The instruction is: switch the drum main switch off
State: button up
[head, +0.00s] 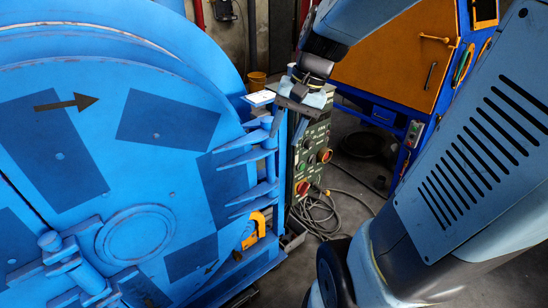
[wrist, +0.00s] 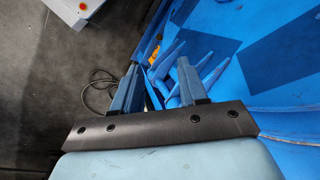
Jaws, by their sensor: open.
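The drum's control panel (head: 310,143) is a dark upright box at the right edge of the blue drum blaster (head: 135,165) in the head view. It carries several knobs and lamps. A red and yellow rotary switch (head: 325,155) sits at its right side, and another red and yellow control (head: 302,187) sits lower down. I cannot tell which one is the main switch, nor its setting. My gripper (head: 288,130) is open and empty, pointing down, and covers part of the panel's upper left. In the wrist view its two fingers (wrist: 158,66) stand apart with nothing held; no switch shows there.
Blue door clamps (head: 250,155) stick out left of the panel, close to my gripper. A yellow hook (head: 257,222) hangs below them. Cables (head: 318,213) lie coiled on the floor. An orange and blue cabinet (head: 395,65) stands behind to the right.

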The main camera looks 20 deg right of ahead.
aim_at(307, 190)
jog(key=w+d+f+m+t+y, duration=0.2)
jog(key=w+d+f+m+y, duration=0.35)
jog(key=w+f+m, duration=0.45)
jog(key=w+d+f+m+t+y, duration=0.2)
jog(key=w+d+f+m+y, duration=0.35)
jog(key=w+f, duration=0.4)
jog(key=s+d+f+m+t+h, duration=0.2)
jog(key=d+f+m+t+h, duration=0.25)
jog(key=f, duration=0.55)
jog(key=s+d+f+m+t+h, duration=0.1)
jog(key=s+d+f+m+t, duration=0.1)
jog(key=d+f+m+t, duration=0.5)
jog(key=s+d+f+m+t+h, duration=0.1)
jog(key=d+f+m+h, duration=0.25)
jog(key=f+m, duration=0.65)
jog(key=w+a+f+n, duration=0.1)
jog(key=w, duration=0.3)
jog(key=w+a+f+n, duration=0.1)
jog(key=w, duration=0.3)
jog(key=w+a+f, duration=0.1)
jog(key=w, duration=0.3)
jog(key=shift+w+a+f+n+g+y, duration=0.1)
jog(key=shift+w+a+n+g+y, duration=0.2)
jog(key=shift+a+n, duration=0.1)
